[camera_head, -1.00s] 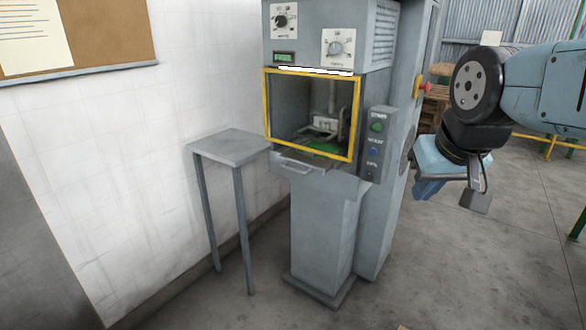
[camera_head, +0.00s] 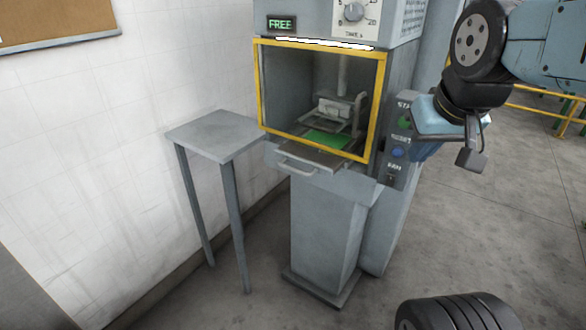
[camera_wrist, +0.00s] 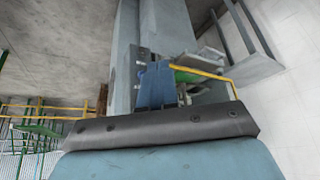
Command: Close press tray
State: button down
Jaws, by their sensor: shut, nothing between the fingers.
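The press tray (camera_head: 318,157) is a grey slide with a pull handle (camera_head: 296,167) on its front. It sticks partly out of the press's yellow-framed opening, and a green piece (camera_head: 327,139) lies on it. My gripper (camera_head: 418,150) is blue and shut, with nothing in it. In the head view it is to the right of the tray, apart from it, and overlaps the button panel. In the wrist view my gripper's blue fingers (camera_wrist: 155,68) point toward the press, and the green piece (camera_wrist: 187,76) shows beside them.
The grey press (camera_head: 325,230) stands on a pedestal, and its display (camera_head: 281,24) reads FREE. The button panel (camera_head: 397,165) is right of the opening. A small grey side table (camera_head: 212,134) stands at its left, near the white wall. Open floor lies in front and right.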

jog(key=w+a+f+n+g+h, duration=0.2)
jog(key=w+a+f+n+h, duration=0.3)
jog(key=n, duration=0.7)
jog(key=w+a+f+n+g+h, duration=0.1)
jog(key=w+a+f+n+h, duration=0.15)
jog(key=w+f+n, duration=0.7)
jog(key=w+a+f+n+t+h, duration=0.15)
jog(key=a+f+n+t, duration=0.3)
jog(key=a+n, duration=0.7)
jog(key=w+a+f+n+t, duration=0.2)
jog(key=a+f+n+t, duration=0.25)
jog(key=a+n, duration=0.7)
jog(key=w+d+f+n, duration=0.1)
jog(key=w+d+n, duration=0.1)
jog(key=w+d, duration=0.8)
jog(key=shift+w+d+f+t, duration=0.2)
jog(key=shift+d+f+t, duration=0.2)
jog(key=shift+d, duration=0.1)
jog(key=shift+w, duration=0.1)
